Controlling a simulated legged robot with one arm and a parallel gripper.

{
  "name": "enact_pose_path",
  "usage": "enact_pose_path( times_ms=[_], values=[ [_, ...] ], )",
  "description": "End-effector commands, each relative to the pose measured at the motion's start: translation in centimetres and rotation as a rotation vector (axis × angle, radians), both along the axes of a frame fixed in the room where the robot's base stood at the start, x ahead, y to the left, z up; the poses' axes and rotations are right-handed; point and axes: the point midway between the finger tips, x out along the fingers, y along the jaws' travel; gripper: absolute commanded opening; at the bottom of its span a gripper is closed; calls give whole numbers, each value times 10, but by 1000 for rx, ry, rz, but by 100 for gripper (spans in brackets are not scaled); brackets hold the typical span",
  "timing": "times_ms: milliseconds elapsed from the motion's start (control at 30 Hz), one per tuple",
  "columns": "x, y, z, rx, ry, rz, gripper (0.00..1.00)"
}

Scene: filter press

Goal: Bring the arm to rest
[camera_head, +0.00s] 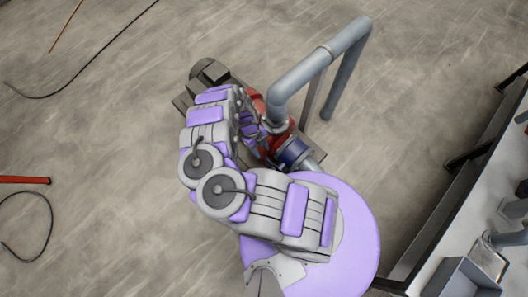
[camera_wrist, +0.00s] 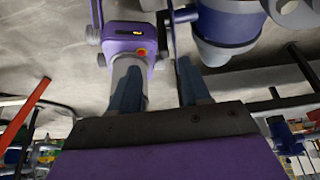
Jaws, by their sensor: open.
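My arm (camera_head: 265,205) shows in the head view, folded back on itself above its round purple base. Its grey and purple links cover part of the pump behind it. My gripper (camera_wrist: 160,88) shows in the wrist view, with its two dark fingers apart and a gap between them. I see nothing held between the fingers. In the head view I cannot clearly make out the gripper, as the arm's links hide that area.
A grey bent pipe (camera_head: 322,65) rises from a red pump (camera_head: 257,103) with a blue flange (camera_head: 292,152), close beyond the arm. A metal frame (camera_head: 440,215) runs along the right. Concrete floor (camera_head: 110,150) on the left is mostly open, with black cables and a red bar (camera_head: 22,180).

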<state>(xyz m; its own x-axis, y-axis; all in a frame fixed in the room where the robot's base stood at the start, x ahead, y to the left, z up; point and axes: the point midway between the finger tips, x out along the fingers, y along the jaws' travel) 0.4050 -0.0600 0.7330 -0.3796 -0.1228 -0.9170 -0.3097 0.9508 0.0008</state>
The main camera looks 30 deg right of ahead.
Motion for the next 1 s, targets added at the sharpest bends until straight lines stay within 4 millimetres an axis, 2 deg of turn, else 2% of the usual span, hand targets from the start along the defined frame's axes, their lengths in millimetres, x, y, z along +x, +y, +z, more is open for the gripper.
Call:
enact_pose_path(
  times_ms=[33,200,800,933,1000],
  values=[
    [2,1,7,1,-1,0,47],
    [6,2,13,-1,0,-1,47],
    [6,2,13,1,-1,2,47],
    [7,19,13,50,9,28,47],
    [8,39,15,108,18,66,47]
  ],
)
